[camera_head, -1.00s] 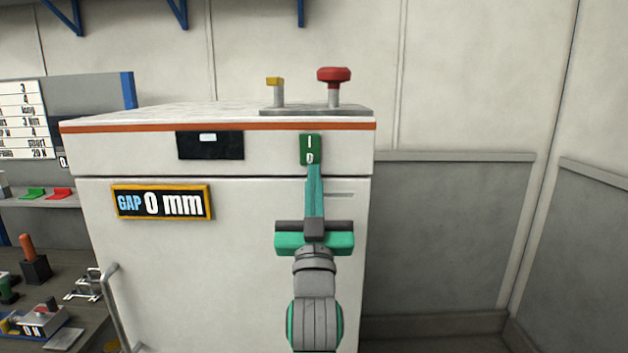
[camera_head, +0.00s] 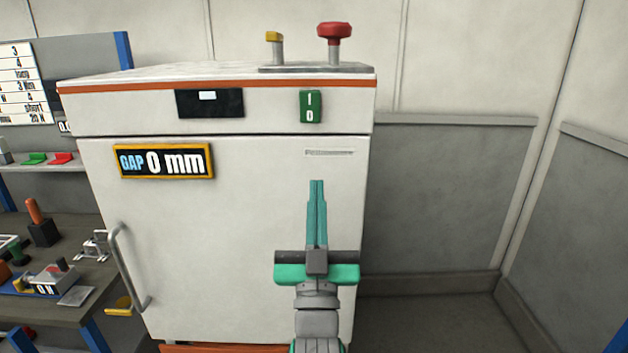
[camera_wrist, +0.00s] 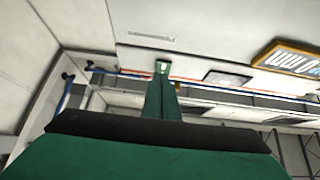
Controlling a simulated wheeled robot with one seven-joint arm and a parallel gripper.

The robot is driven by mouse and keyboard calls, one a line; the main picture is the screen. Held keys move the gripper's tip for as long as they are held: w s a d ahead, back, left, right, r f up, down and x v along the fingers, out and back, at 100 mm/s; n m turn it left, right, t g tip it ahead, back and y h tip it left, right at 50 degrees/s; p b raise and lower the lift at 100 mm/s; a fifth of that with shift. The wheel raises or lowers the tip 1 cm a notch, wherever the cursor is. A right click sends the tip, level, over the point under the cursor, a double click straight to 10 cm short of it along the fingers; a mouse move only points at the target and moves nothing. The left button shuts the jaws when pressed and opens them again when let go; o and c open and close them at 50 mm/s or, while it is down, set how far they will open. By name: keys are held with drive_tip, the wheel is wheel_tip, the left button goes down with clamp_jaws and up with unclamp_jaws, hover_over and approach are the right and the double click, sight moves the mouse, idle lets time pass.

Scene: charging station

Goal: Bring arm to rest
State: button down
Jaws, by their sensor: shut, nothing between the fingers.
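My gripper (camera_head: 317,183) is shut and empty, its two teal fingers together and pointing up in the head view. It is in front of the white cabinet (camera_head: 240,240), below the green I/0 switch (camera_head: 311,106), with a visible gap between fingertips and switch in that view. In the wrist view the shut fingers (camera_wrist: 162,82) point toward the green switch (camera_wrist: 163,67); I cannot tell the distance there. The cabinet's sign (camera_head: 163,162) reads "GAP 0 mm".
A red mushroom button (camera_head: 334,31) and a yellow-topped post (camera_head: 274,37) stand on the cabinet. A curved door handle (camera_head: 130,268) is at its lower left. A bench (camera_head: 75,220) with tools stands at left. The floor right of the cabinet is clear.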

drive_tip(key=shift+s+a+f, duration=0.2)
drive_tip(key=shift+s, duration=0.1)
drive_tip(key=shift+f, duration=0.1)
drive_tip(key=s+f+g, duration=0.2)
drive_tip(key=s+f, duration=0.2)
drive_tip(key=f, duration=0.7)
drive_tip(key=s+f+g, duration=0.1)
drive_tip(key=s+f, duration=0.3)
drive_tip(key=f, duration=0.7)
drive_tip(key=s+f+g, duration=0.2)
drive_tip(key=s+f, duration=0.2)
drive_tip(key=f, duration=0.7)
drive_tip(key=s+f+g, duration=0.1)
drive_tip(key=s+f, duration=0.3)
drive_tip(key=s, duration=0.5)
drive_tip(key=s+f+g, duration=0.2)
drive_tip(key=s+f, duration=0.3)
drive_tip(key=s, duration=0.4)
drive_tip(key=s+f+g, duration=0.2)
drive_tip(key=s+f, duration=0.3)
drive_tip(key=s, duration=0.5)
